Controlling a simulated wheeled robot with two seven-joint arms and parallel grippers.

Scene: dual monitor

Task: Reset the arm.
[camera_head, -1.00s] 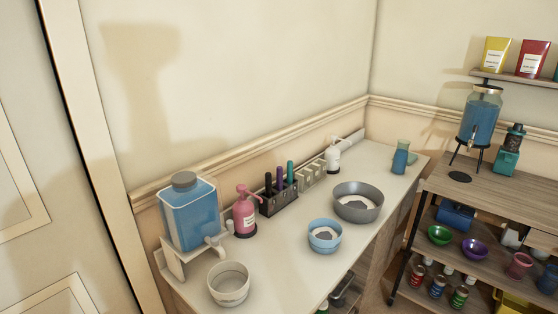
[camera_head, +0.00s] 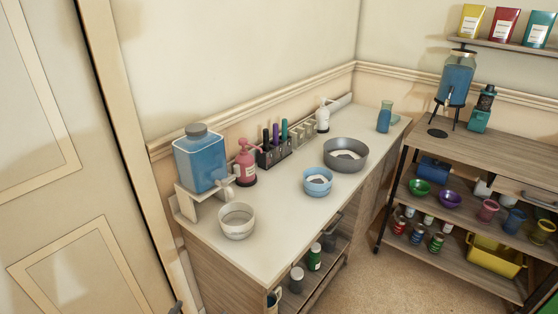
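Neither of my grippers shows clearly in the head view, and no hand is near the counter (camera_head: 275,218). A small dark shape (camera_head: 177,306) at the bottom edge, left of the counter, may be part of my arm; it is too small to tell. On the counter stand a blue dispenser (camera_head: 200,165), a pink pump bottle (camera_head: 245,165), a rack of dark, purple and teal tubes (camera_head: 275,152), a white bowl (camera_head: 237,221), a blue bowl (camera_head: 318,182), a grey bowl (camera_head: 346,155), a white pump bottle (camera_head: 323,117) and a blue cup (camera_head: 385,117).
A wooden shelf unit (camera_head: 480,160) at the right holds bowls, cups, cans and a yellow bin (camera_head: 492,258); a drink dispenser (camera_head: 458,78) stands on top. Bags sit on a wall shelf (camera_head: 505,45). Open carpet (camera_head: 385,285) lies between counter and unit. A door (camera_head: 45,190) is at left.

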